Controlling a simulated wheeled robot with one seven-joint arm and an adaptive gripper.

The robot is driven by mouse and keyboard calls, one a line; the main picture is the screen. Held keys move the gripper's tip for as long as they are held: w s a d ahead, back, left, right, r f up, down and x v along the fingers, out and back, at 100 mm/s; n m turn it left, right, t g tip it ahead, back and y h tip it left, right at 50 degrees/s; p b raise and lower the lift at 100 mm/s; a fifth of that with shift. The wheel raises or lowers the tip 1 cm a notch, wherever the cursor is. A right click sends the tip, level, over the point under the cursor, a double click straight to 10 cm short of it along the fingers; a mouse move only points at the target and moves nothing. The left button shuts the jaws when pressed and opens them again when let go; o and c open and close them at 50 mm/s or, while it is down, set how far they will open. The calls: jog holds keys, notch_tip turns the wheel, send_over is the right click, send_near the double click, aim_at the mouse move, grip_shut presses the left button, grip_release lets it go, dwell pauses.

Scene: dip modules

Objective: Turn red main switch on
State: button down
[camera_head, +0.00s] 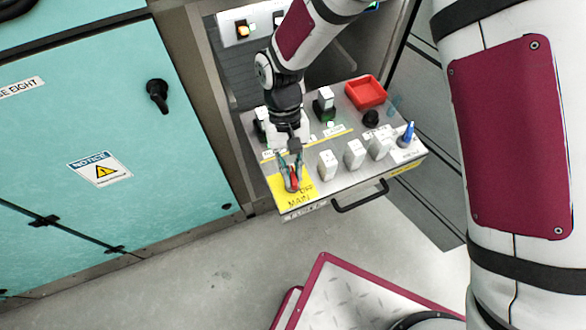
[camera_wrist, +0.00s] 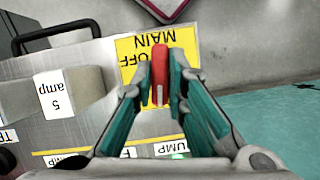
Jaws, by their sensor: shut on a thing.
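The red main switch (camera_head: 294,181) sits on a yellow label (camera_head: 289,198) marked MAIN at the front left corner of the grey control panel. In the wrist view the red switch lever (camera_wrist: 159,72) stands between my fingers, on the yellow label (camera_wrist: 133,55) that reads MAIN and OFF upside down. My gripper (camera_head: 291,180) comes down from above and is shut on the switch, a teal-padded finger on each side; the wrist view also shows my gripper (camera_wrist: 172,78). The rest of the label is hidden behind the fingers.
White blocks (camera_head: 328,165) stand right of the switch; one in the wrist view reads 5 amp (camera_wrist: 70,92). A red tray (camera_head: 366,92), a black knob (camera_head: 371,118) and a blue-tipped part (camera_head: 407,134) are further right. A black handle (camera_head: 360,198) juts from the panel's front. Teal cabinets (camera_head: 105,130) stand left.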

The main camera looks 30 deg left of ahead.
jog(key=shift+n+t, duration=0.4)
jog(key=shift+n, duration=0.5)
jog(key=shift+a, duration=0.1)
jog(key=c, duration=1.6)
grip_release()
jog(key=v, duration=1.2)
jog(key=shift+a, duration=0.2)
